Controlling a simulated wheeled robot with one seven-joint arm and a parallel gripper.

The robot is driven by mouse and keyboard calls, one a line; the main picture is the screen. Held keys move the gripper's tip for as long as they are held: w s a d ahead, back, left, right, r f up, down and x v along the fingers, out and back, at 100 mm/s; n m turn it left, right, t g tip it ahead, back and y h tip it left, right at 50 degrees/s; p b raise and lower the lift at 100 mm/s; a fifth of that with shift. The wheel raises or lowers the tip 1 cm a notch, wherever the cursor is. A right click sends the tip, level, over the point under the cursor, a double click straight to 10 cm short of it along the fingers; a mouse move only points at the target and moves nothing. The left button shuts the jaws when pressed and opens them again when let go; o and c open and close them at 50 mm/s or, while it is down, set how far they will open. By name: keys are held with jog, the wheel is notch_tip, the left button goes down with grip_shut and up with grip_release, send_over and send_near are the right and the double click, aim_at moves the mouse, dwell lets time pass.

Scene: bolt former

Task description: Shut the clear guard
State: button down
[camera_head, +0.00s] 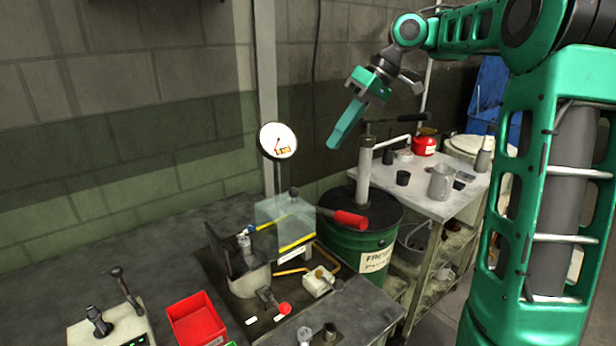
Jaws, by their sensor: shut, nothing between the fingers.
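The clear guard (285,222) is a see-through box with a yellow stripe along its lower edge. It stands on the bolt former (250,280) at the back right of the dark bench, to the right of the machine's dark upright plate. A gap shows between the guard and that plate, with the metal working parts uncovered. A red handle grip (349,219) sticks out at the guard's right side. My gripper (333,146) is shut and empty, raised in the air above and to the right of the guard, pointing down and left. It touches nothing.
A round gauge (278,141) on a thin post stands behind the guard. A green drum (358,243) with a pump stands close on the right. A red bin (196,320) and a lever box (110,325) are at front left. A cart (450,190) holds cups and a jug.

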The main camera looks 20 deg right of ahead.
jog(key=x, duration=0.3)
jog(key=s+a+x, duration=0.1)
jog(key=x, duration=0.6)
jog(key=shift+s+a+r, duration=0.2)
jog(key=shift+r, duration=0.15)
jog(key=shift+s+a+f, duration=0.3)
jog(key=shift+a, duration=0.35)
